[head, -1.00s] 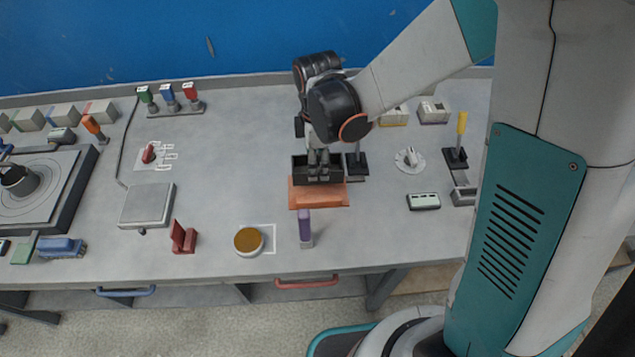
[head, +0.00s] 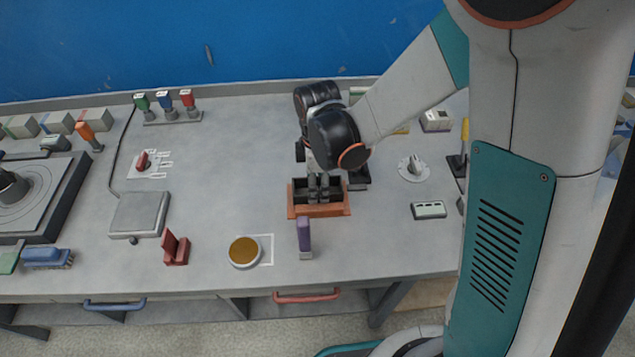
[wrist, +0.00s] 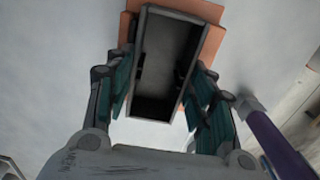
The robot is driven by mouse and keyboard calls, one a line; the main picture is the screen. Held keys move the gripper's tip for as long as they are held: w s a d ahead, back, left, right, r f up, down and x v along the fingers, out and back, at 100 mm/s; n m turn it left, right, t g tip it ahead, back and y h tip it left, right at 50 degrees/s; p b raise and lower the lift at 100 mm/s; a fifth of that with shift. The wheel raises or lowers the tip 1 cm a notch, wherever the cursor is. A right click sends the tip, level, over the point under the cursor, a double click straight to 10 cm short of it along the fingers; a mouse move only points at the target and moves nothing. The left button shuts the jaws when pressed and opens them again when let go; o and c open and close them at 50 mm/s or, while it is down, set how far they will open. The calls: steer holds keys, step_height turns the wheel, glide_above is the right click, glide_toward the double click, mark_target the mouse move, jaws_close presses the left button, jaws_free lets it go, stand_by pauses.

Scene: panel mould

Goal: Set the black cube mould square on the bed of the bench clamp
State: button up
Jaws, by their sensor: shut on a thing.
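The black cube mould (head: 335,191) is an open-topped dark box. My gripper (head: 319,198) is shut on it from above, and the mould sits over an orange tray-like base (head: 320,212) in the head view. In the wrist view my fingers (wrist: 160,85) lie along both long sides of the mould (wrist: 165,50), whose inside looks empty. Orange base (wrist: 206,11) shows past its far end and sides. I cannot tell whether the mould touches the base. The bench clamp is uncertain; a black-based stand with a yellow handle (head: 465,130) at the right, partly behind my arm, resembles one.
A black piece (head: 358,178) lies right behind the mould.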

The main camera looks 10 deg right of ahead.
steer(key=o, duration=1.4)
step_height(320, 180, up, 12)
steer(key=p, duration=0.4)
steer(key=shift+r, duration=0.15)
